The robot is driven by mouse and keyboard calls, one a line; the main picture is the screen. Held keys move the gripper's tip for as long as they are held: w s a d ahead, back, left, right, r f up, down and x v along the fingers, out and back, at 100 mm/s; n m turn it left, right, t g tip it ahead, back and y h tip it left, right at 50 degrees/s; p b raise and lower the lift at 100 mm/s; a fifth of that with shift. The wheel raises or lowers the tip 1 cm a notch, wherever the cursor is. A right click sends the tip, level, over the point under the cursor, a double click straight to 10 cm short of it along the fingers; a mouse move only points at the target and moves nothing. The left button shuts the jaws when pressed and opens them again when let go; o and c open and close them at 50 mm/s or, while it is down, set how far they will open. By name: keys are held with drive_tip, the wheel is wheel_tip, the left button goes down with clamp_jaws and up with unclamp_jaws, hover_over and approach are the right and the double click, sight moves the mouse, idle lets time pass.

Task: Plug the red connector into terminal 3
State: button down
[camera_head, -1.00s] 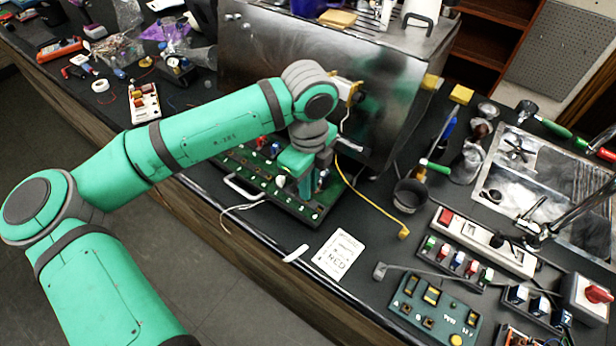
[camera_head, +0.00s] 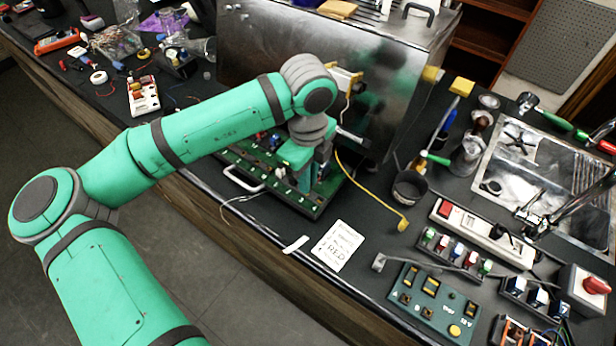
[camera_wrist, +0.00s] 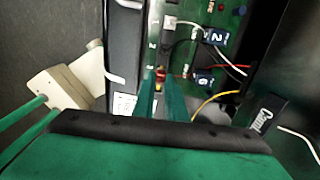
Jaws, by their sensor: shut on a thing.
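The green board (camera_head: 312,209) lies at the foot of the steel machine. My gripper (camera_wrist: 160,92) is over it, its two green fingers close together and pointing at the board's edge row. Between the fingertips is a small red connector (camera_wrist: 161,74), mostly hidden by the fingers. It is at or just above the row of terminals; I cannot tell whether it is seated. In the head view my gripper (camera_head: 304,180) hides the connector.
Two dark blue labelled blocks, an upper one (camera_wrist: 219,37) and a lower one (camera_wrist: 204,81), sit right of the fingers with wires. A yellow cable (camera_head: 376,200) runs right of the board. The steel machine (camera_head: 290,60) rises behind. A written card (camera_head: 337,246) lies in front.

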drive_tip(key=shift+w+f, duration=0.1)
drive_tip(key=shift+f, duration=0.55)
idle(1.6)
drive_tip(key=c, duration=1.7)
unclamp_jaws()
wheel_tip(320, 180, up, 11)
drive_tip(key=shift+f, duration=0.1)
